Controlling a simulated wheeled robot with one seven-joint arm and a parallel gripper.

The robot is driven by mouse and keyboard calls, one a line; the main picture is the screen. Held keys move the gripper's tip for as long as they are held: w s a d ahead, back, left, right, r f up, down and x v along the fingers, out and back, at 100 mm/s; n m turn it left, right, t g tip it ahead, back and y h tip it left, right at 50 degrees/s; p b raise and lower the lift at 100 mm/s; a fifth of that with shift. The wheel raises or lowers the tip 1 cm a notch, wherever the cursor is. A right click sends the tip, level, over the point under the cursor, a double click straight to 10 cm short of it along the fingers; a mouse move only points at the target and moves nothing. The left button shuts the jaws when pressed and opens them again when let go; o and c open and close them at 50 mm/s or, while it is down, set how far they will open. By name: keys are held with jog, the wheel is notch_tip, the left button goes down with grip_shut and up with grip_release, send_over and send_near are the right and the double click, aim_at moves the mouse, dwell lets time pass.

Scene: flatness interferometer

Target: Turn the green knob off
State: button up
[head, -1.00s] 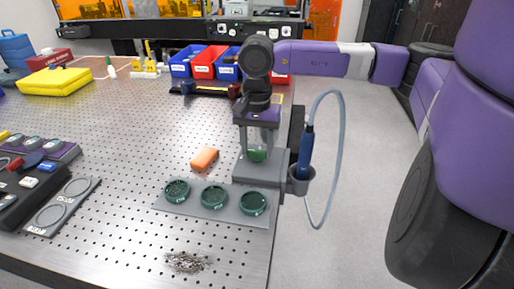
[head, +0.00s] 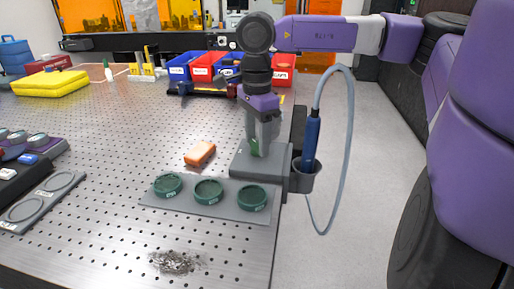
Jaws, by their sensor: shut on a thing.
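The green knob (head: 254,148) shows only in part between the fingers of my gripper (head: 261,142). It is at the grey block-shaped unit (head: 280,160) by the table's right edge. My gripper points down from above and is shut on the knob. The fingers hide most of the knob, so its marking and exact turn cannot be read.
A blue pen-like tool (head: 311,138) with a looping hose stands in a grey cup (head: 303,178) right of the unit. A grey tray (head: 225,209) with three green round pieces lies in front. An orange block (head: 200,152) lies left. Metal bits (head: 175,262) lie nearer.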

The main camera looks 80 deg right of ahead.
aim_at(257, 143)
jog(key=m+b, duration=0.2)
jog(key=m, duration=0.2)
jog(key=shift+f+m+b, duration=0.1)
jog(key=shift+m+b, duration=0.2)
jog(key=shift+b, duration=0.05)
jog(key=shift+m+b, duration=0.75)
jog(key=shift+m, duration=1.15)
jog(key=o, duration=1.4)
notch_tip(257, 143, up, 8)
jog(key=p, duration=0.5)
